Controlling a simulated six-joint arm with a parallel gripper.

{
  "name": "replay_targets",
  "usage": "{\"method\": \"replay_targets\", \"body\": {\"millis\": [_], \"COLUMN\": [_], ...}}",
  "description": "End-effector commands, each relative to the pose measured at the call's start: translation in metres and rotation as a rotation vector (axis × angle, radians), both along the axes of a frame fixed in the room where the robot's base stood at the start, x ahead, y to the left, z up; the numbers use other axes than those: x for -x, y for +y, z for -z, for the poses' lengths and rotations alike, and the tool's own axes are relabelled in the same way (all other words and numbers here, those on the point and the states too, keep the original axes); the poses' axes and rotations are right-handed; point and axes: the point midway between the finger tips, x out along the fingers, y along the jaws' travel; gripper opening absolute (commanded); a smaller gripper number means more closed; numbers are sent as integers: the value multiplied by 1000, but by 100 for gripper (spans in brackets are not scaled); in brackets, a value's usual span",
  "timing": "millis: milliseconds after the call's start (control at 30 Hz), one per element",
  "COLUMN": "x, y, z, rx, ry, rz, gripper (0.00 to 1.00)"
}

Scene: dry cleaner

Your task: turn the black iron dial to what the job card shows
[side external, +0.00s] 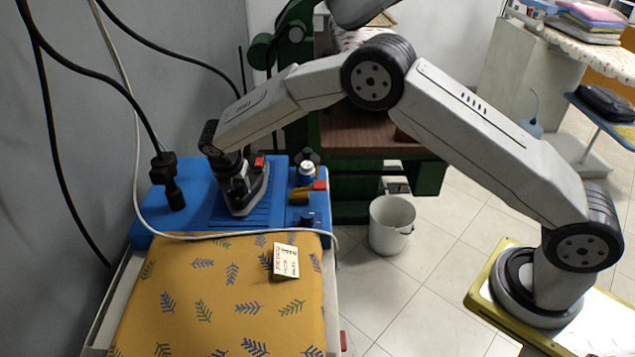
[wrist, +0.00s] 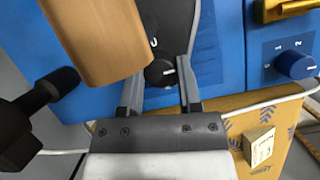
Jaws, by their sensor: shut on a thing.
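The iron (side external: 245,190) stands on the blue rest plate of the station, with a dark grey body and a tan handle (wrist: 95,40) in the wrist view. Its black dial (wrist: 161,73) carries a white pointer line aimed roughly right; a pale mark shows on the body above it. My gripper (wrist: 158,78) is shut on the dial, one finger on each side; in the side view my gripper (side external: 237,168) is over the iron and hides the dial. The job card (side external: 286,261) lies on the yellow leaf-print cover, also in the wrist view (wrist: 260,147); its writing is too small to read.
A blue knob (wrist: 297,64) with a numbered scale and a brass-coloured block (wrist: 285,8) are at the right. A black hanging fitting (side external: 167,180) stands left of the iron. A white cord (side external: 230,234) crosses the front. A bucket (side external: 391,224) is on the floor.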

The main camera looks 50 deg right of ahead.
Motion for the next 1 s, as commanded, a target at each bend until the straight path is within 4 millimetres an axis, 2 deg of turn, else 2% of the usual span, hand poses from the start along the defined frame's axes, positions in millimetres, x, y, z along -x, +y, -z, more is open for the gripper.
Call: {"method": "replay_targets", "body": {"millis": [367,1000], "x": [0,-2], "y": [0,0], "z": [0,0], "rx": [1,2], "ry": [0,-1], "rz": [75,523], "gripper": [0,0]}}
